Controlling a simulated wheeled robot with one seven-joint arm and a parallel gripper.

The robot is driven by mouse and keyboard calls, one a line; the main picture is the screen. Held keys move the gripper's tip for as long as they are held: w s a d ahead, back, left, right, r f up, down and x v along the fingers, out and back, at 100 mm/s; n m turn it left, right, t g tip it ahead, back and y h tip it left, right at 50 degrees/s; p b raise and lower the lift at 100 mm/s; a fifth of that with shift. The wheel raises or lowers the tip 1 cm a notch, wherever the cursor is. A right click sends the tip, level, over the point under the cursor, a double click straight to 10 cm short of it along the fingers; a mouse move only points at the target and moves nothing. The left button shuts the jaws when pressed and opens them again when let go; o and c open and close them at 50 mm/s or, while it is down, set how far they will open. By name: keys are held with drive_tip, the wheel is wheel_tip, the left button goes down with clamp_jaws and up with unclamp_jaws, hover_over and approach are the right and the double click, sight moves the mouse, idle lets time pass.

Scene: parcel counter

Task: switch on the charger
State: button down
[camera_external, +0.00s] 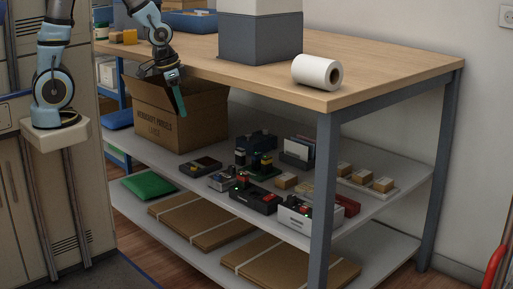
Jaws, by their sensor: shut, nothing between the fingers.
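My gripper (182,108) points down in front of the upper part of an open cardboard box (205,122) below the tabletop. It is shut and empty. Whether it touches the box I cannot tell. A low black unit with red parts on top (254,196) sits near the front of the middle shelf, to the right of and below my gripper; it may be the charger. A small green spot shows at its left end. Its switch is too small to make out.
Dark devices (258,142), a flat black item (201,166), and small brown boxes (286,181) crowd the middle shelf (370,203). The tabletop (408,68) overhangs it, with a paper roll (317,73) and a grey block (262,38). A table leg (322,190) stands at the front corner.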

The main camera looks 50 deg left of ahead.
drive_tip(key=s+a+r+n+g+y+p, duration=0.1)
drive_tip(key=s+a+r+n+p, duration=0.25)
drive_tip(key=a, duration=0.75)
wheel_tip(320, 180, up, 14)
drive_tip(key=p, duration=1.2)
drive_tip(key=shift+d+f+n+p, duration=0.15)
drive_tip(key=shift+d+n+p, duration=0.25)
drive_tip(key=shift+d+n, duration=0.05)
